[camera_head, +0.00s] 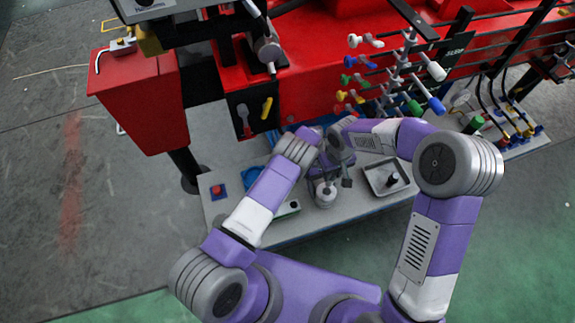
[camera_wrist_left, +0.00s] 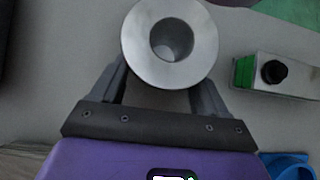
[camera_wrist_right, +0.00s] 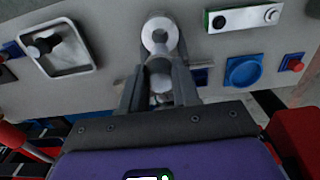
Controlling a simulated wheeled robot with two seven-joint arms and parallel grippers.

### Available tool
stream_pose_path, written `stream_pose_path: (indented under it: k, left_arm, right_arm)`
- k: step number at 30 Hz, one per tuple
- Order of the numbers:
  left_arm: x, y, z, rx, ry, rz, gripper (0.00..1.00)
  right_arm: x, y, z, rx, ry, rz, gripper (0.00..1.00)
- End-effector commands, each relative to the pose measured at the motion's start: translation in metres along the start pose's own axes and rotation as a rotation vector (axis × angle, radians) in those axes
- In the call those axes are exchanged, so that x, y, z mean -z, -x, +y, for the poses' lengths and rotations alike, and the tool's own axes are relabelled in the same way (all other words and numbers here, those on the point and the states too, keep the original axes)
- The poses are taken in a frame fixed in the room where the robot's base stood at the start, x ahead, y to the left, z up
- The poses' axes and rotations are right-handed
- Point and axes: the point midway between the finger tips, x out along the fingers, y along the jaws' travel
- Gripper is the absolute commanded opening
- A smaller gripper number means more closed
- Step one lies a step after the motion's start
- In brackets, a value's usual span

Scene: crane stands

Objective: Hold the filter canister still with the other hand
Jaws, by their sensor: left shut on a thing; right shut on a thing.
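The filter canister (camera_head: 325,193) is a silver cylinder, standing near the middle of the grey table. In the left wrist view a silver ring-shaped end with a dark round hole (camera_wrist_left: 205,45) sits between my left fingers. My left gripper (camera_head: 323,175) is shut on it. My right gripper (camera_head: 346,172) is close beside the left one, just behind the canister. In the right wrist view it is shut on a silver cylindrical part (camera_wrist_right: 160,68), with a silver ring (camera_wrist_right: 159,22) just beyond the fingertips. I cannot tell whether that part belongs to the canister.
A metal tray (camera_head: 368,182) with a black knob lies to the right on the table. A green-edged box (camera_head: 288,209), a blue round dish (camera_wrist_right: 243,71) and a red button (camera_head: 217,189) are to the left. The red crane body (camera_head: 300,85) with levers stands close behind.

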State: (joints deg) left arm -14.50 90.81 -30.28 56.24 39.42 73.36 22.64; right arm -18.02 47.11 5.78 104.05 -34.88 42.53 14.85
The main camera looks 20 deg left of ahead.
Motion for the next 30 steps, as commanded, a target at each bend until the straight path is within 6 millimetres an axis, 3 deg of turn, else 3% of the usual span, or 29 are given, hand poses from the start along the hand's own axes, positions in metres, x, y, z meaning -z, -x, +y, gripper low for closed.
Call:
stream_pose_path:
  k: [8,21,30]
  left_arm:
    - [0.000,0.001,0.000,-0.001,0.000,0.000,0.33]
    - [0.000,0.001,0.000,-0.001,0.000,0.000,0.33]
    - [0.000,0.001,0.001,-0.001,-0.001,0.000,0.33]
  right_arm:
    - [0.000,-0.002,0.000,0.000,0.000,0.000,0.00]
    - [-0.001,-0.036,0.000,0.000,0.002,-0.001,0.00]
    - [-0.001,-0.048,0.000,0.000,0.000,0.001,0.00]
